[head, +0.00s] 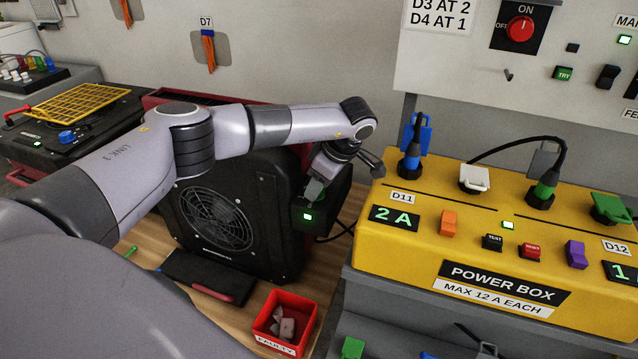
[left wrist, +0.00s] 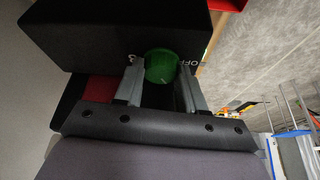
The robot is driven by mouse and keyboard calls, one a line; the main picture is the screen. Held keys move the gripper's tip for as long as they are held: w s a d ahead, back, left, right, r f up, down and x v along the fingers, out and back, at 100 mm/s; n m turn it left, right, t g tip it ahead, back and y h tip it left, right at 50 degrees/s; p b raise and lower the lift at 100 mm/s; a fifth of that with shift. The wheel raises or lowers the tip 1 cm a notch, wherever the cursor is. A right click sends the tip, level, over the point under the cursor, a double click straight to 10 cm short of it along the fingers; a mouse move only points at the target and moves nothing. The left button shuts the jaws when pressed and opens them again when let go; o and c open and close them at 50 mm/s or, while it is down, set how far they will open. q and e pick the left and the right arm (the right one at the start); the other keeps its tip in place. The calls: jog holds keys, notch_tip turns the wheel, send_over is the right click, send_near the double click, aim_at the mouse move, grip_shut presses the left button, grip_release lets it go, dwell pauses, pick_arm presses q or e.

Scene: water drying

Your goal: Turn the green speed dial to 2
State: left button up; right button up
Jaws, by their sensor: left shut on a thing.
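The green speed dial (left wrist: 161,66) sits on a black control box (left wrist: 110,35) and shows between my left gripper's fingers in the left wrist view. A white mark shows on the dial; white "OFF" lettering and what looks like a "3" are printed beside it. I cannot tell the exact setting. My left gripper (left wrist: 157,88) is shut on the dial, one finger on each side. In the head view my left gripper (head: 315,188) is at the box on the right side of the black fan (head: 222,215), above a lit green lamp (head: 308,216). My right gripper is not in view.
The yellow power box (head: 400,240) stands right of the fan, with plugs and switches on it; its left display reads 2 A. A red bin (head: 305,303) labelled FAULTY holds grey pieces in front of the fan. A wall panel (head: 450,60) hangs behind the power box.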

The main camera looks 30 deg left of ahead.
pick_arm(q)
jog(key=shift+s+r+m+t+p, duration=0.1)
jog(key=shift+m+t+p, duration=0.3)
jog(key=shift+m, duration=0.7)
jog(key=m+t, duration=0.1)
jog(key=m, duration=0.1)
jog(key=shift+m, duration=0.4)
jog(key=m+t+h, duration=0.1)
jog(key=m, duration=0.2)
jog(key=shift+s+a+p, duration=0.1)
jog(key=shift+s+p, duration=0.05)
jog(key=shift+p, duration=0.2)
jog(key=shift+m+t+h, duration=0.4)
jog(key=shift+m+t, duration=0.2)
jog(key=shift+m, duration=1.2)
jog(key=o, duration=1.1)
jog(key=shift+c, duration=0.2)
jog(key=shift+s, duration=0.1)
